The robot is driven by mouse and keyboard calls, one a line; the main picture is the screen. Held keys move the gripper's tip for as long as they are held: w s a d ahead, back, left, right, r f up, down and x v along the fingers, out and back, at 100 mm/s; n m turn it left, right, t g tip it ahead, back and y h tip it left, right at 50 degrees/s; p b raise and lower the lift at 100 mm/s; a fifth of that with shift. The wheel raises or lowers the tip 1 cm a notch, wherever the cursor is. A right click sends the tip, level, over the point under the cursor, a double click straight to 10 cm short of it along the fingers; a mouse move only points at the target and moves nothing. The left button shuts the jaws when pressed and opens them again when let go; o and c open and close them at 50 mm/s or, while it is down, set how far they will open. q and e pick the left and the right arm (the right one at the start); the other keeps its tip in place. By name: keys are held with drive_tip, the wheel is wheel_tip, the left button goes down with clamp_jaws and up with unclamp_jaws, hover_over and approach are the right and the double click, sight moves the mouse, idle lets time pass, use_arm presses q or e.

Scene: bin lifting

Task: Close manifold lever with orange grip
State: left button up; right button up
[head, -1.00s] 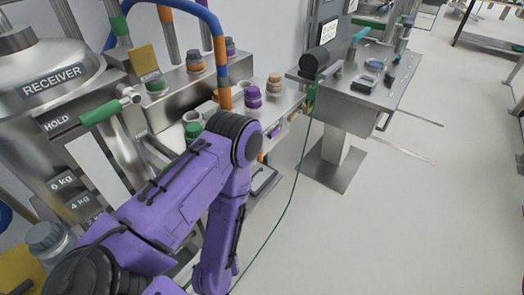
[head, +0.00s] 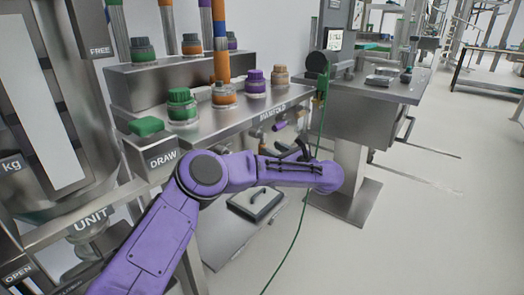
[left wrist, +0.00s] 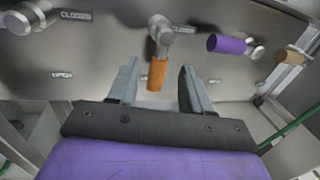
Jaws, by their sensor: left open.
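The lever with the orange grip (left wrist: 157,75) hangs down from a round metal hub on the manifold's steel front in the left wrist view. My left gripper (left wrist: 158,68) is open, with one finger on each side of the orange grip in the picture. I see no finger touching it, and cannot tell how deep it lies between them. In the head view my purple left arm reaches across below the manifold shelf (head: 215,128), and the orange grip is not clearly visible there. My right gripper is not in view.
A lever with a purple grip (left wrist: 228,44) and one with a tan grip (left wrist: 290,57) are to the right of the orange one. Capped jars, including a green-capped one (head: 182,105), stand on the manifold. A green cable (head: 301,215) hangs at the right.

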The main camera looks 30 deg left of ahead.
sight(265, 145)
use_arm(q)
drive_tip(key=x, duration=0.6)
drive_tip(key=shift+f+b, duration=0.15)
drive_tip(key=shift+b, duration=0.15)
clamp_jaws()
